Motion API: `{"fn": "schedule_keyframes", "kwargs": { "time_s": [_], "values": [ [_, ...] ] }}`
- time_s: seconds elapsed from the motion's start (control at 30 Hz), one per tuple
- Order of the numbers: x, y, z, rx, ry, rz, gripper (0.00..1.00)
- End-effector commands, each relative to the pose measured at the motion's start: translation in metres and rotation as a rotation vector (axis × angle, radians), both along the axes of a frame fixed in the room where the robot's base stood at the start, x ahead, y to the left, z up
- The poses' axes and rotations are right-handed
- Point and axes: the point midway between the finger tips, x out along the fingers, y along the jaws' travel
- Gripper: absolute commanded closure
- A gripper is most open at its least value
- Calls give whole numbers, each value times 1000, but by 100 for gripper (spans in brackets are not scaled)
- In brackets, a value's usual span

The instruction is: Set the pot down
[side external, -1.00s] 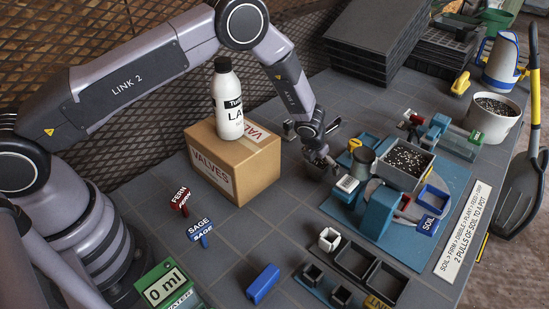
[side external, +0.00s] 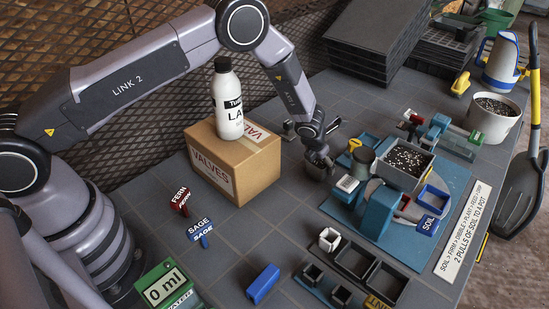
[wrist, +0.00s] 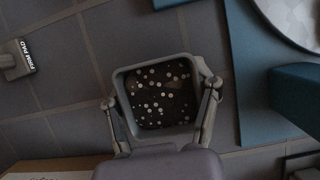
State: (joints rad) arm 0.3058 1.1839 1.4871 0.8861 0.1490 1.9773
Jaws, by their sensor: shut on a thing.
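A small square dark pot (wrist: 186,137) filled with dark soil with white specks sits between my fingers in the wrist view. My gripper (wrist: 162,104) is shut on it, one finger against each side. In the side view my gripper (side external: 319,158) points down with the pot (side external: 318,172) low over the grey tiled table, between the cardboard box and the blue soil station. The pot looks upright. I cannot tell whether its base touches the table.
The cardboard box (side external: 235,170) with a white bottle (side external: 227,100) stands to the left. The blue soil station (side external: 383,212) is to the right. A tool marked FIRM PAD (wrist: 18,59) lies at the wrist view's left. Bare table (side external: 285,222) lies in front.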

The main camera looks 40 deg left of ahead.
Motion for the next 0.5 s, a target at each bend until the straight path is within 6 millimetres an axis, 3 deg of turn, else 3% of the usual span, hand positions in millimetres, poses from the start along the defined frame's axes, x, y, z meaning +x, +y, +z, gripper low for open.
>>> {"fn": "schedule_keyframes", "kwargs": {
  "time_s": [0.17,0.5],
  "values": [
    [1,0,17,-1,-3,2,68],
    [0,0,84,0,-2,1,68]
  ]
}}
